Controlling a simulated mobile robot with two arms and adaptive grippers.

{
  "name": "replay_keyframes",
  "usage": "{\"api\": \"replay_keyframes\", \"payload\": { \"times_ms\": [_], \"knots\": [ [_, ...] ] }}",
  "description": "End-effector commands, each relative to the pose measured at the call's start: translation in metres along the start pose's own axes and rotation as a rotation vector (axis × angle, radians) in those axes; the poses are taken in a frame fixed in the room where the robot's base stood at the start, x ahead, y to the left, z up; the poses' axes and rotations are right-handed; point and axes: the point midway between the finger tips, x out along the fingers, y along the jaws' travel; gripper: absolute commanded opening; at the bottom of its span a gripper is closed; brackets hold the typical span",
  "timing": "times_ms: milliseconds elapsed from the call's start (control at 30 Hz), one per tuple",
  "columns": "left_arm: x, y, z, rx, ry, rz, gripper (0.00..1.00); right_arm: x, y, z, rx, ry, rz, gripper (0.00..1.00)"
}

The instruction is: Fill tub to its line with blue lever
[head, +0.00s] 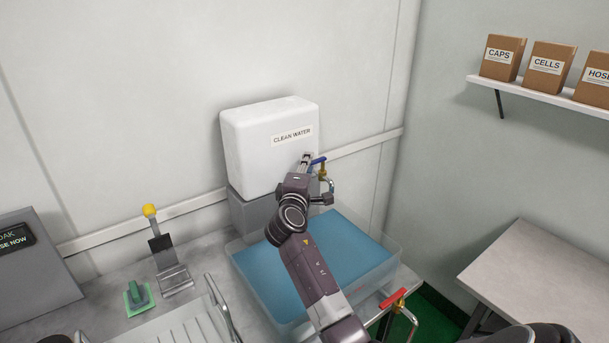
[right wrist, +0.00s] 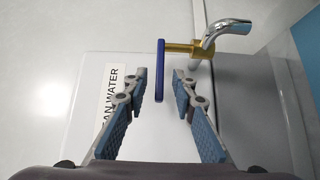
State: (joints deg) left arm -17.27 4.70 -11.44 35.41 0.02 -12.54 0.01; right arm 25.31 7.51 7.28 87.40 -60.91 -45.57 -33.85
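The white tank (head: 265,140) labelled CLEAN WATER stands against the wall. Its tap has a blue lever (head: 318,161) and a metal spout (head: 330,186). The clear tub (head: 395,262) sits below and holds blue-looking water (head: 345,250); I cannot make out its line or a falling stream. My right gripper (head: 306,160) is at the lever. In the right wrist view, its fingers (right wrist: 160,82) are open, with the blue lever (right wrist: 160,70) between the tips and a gap on each side. My left gripper is not in view.
A red-handled tap (head: 393,298) is at the tub's near right. A yellow-knobbed lever (head: 150,211), a green scrubber (head: 138,298) and a ribbed drainboard (head: 185,328) lie left. A shelf (head: 540,92) with boxes and a bare table (head: 540,275) are right.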

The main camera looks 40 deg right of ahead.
Motion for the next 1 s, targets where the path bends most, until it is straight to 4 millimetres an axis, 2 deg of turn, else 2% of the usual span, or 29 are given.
{"api": "replay_keyframes", "payload": {
  "times_ms": [400,500,700,1000],
  "knots": [
    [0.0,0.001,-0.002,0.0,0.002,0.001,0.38,-0.082,-0.002,-0.001,0.001,0.002,-0.004,0.25],
    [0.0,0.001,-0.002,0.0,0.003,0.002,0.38,-0.097,-0.001,0.0,0.001,0.001,-0.003,0.25],
    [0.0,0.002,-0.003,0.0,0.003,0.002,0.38,-0.112,-0.001,0.0,-0.001,0.0,-0.002,0.25],
    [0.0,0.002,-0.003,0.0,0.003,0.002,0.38,-0.113,-0.001,0.0,-0.001,0.0,-0.002,0.25]
  ]
}}
